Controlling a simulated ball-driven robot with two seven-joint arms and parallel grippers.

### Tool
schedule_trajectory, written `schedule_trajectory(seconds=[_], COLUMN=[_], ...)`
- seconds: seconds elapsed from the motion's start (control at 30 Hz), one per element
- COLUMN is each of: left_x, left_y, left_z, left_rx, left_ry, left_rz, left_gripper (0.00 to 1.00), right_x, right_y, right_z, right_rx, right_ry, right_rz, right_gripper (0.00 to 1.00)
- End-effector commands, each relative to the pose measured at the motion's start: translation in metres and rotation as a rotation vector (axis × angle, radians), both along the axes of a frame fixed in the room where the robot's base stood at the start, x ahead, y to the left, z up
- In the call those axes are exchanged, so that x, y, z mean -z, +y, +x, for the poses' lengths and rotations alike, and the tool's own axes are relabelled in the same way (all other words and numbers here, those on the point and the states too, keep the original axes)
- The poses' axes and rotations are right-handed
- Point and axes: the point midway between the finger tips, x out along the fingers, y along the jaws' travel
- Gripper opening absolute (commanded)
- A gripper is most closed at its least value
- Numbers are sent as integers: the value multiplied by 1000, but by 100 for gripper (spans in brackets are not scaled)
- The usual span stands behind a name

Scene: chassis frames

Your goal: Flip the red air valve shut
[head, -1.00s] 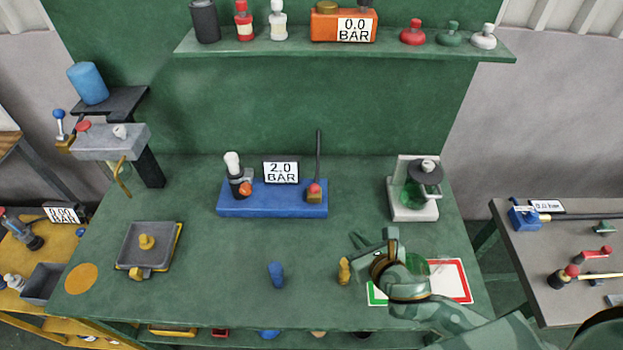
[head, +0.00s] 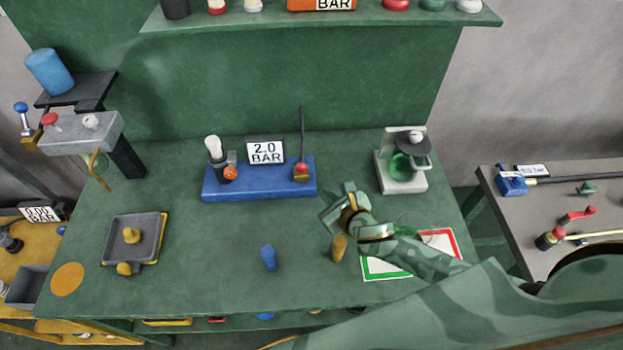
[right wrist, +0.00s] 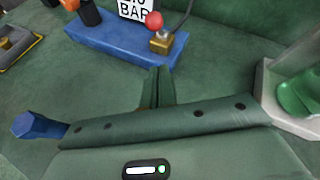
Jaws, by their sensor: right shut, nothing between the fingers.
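A red-knobbed valve (head: 302,168) with a brass body sits on the right end of a blue manifold block (head: 258,187). A dark hose or rod rises from it. In the right wrist view its red ball knob (right wrist: 154,20) stands above the brass body (right wrist: 160,42), ahead of the fingers. My right gripper (head: 334,204) is shut and empty, to the right of and nearer than the valve, apart from it. Its fingers also show in the right wrist view (right wrist: 156,88). My left gripper is not in view.
A gauge sign reading 2.0 BAR (head: 265,151) stands behind the block. Near my right arm are a blue peg (head: 268,257), a yellow peg (head: 339,248) and a bordered mat (head: 386,269). A white stand with a green flask (head: 401,163) is at right.

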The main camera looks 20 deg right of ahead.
Motion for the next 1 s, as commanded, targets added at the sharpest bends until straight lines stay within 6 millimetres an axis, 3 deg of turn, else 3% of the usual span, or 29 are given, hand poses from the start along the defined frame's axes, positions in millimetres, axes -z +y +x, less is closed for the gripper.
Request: schedule_trajectory(seconds=[0.17,0.4,1.0], left_x=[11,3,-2], left_y=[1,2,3], left_z=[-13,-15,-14], left_rx=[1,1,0], left_ry=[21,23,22], left_rz=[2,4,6], left_gripper=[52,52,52], right_x=[18,5,1], right_y=[6,15,17], right_z=[34,62,67], right_rx=[1,0,0], right_ry=[0,-1,9], right_rz=[1,1,1], right_gripper=[0,0,0])
